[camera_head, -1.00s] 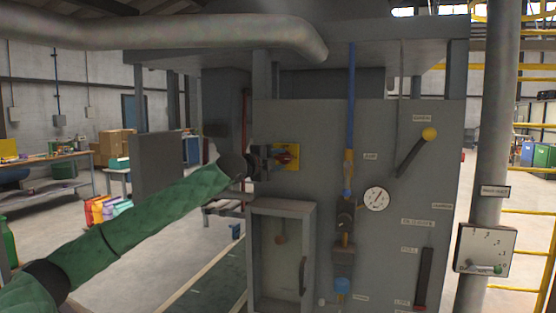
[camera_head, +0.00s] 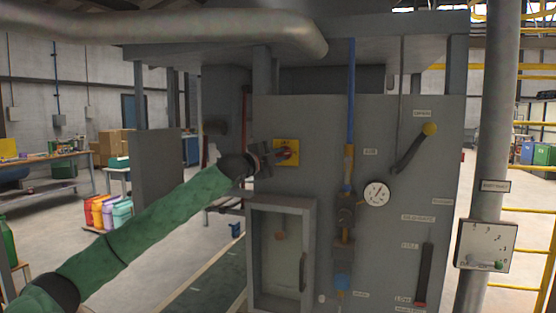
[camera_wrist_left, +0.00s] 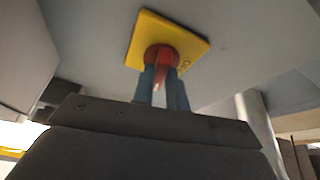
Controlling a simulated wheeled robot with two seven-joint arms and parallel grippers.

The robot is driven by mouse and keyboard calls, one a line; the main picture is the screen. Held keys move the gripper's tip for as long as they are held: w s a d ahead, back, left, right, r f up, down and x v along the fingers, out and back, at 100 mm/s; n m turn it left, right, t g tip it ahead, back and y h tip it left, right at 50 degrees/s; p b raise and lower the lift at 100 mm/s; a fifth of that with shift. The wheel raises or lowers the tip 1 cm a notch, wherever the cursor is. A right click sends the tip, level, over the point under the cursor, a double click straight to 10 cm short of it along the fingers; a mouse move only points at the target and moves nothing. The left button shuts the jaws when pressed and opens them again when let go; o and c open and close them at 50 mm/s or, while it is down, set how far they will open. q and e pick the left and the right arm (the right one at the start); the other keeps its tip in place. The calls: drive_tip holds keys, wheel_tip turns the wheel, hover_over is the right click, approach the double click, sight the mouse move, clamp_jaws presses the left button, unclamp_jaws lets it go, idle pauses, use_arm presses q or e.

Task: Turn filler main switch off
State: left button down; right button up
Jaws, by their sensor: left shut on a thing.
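The filler main switch is a red rotary knob (camera_wrist_left: 160,58) on a yellow square plate (camera_wrist_left: 190,40), fixed to the grey panel. In the head view the yellow plate (camera_head: 279,147) sits at the panel's upper left. My left gripper (camera_head: 284,154) reaches it from the left. In the left wrist view its two blue-grey fingers (camera_wrist_left: 162,80) are shut on the red knob, one on each side. The fingers partly cover the knob, so its exact pointing is hard to tell. My right gripper does not show.
The grey filler panel (camera_head: 320,130) also carries a blue pipe (camera_head: 351,90), a round gauge (camera_head: 377,193) and a lever with a yellow ball (camera_head: 430,129). A glazed cabinet (camera_head: 281,204) stands below the switch. A dial box (camera_head: 486,245) hangs on a column at right.

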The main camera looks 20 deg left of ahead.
use_arm(q)
drive_tip(key=n+t+y+b, duration=0.1)
drive_tip(key=n+y+b, duration=0.1)
drive_tip(key=n, duration=0.4)
drive_tip(key=n+t+y+b, duration=0.2)
drive_tip(key=n, duration=0.5)
drive_tip(key=d+n+t+y+b, duration=0.1)
drive_tip(key=n+t+y, duration=0.1)
drive_tip(key=n, duration=0.4)
drive_tip(key=shift+f+y+b, duration=0.3)
drive_tip(key=shift+f+b, duration=0.1)
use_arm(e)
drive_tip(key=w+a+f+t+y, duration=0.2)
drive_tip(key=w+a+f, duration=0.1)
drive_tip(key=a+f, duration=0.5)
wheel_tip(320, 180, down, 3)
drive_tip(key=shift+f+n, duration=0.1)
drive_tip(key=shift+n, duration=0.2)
use_arm(q)
drive_tip(key=shift+n, duration=0.6)
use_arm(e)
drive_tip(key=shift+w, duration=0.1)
use_arm(q)
drive_tip(key=c, duration=1.4)
unclamp_jaws()
